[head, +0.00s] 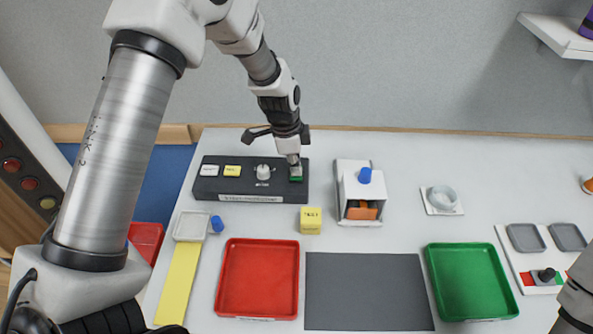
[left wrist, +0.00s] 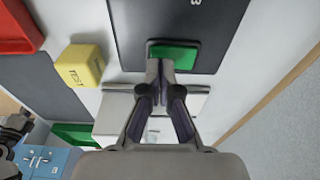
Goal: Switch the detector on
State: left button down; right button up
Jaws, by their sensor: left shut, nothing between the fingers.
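The detector panel (head: 235,187) is a dark grey box at the back left of the table. It carries a white button (head: 209,170), a yellow button (head: 232,170), a knob (head: 263,172) and, at its right end, a green switch (head: 296,179). My left gripper (head: 294,163) points down at the green switch and is shut and empty. In the left wrist view its fingertips (left wrist: 160,66) lie over the near edge of the green switch (left wrist: 174,54). I cannot tell whether they touch it. My right gripper does not show clearly.
Right of the panel stands a white box with a blue knob (head: 365,175). A yellow test cube (head: 311,220) is in front of the panel. A red tray (head: 258,310), a grey mat (head: 365,290) and a green tray (head: 470,312) lie nearer. A small glass dish (head: 442,198) is farther right.

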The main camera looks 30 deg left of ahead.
pick_arm(q)
jog(key=shift+f+b, duration=0.3)
jog(key=shift+f, duration=0.1)
notch_tip(320, 180, up, 7)
jog(key=p, duration=0.5)
jog(key=shift+r, duration=0.1)
dwell(0.6)
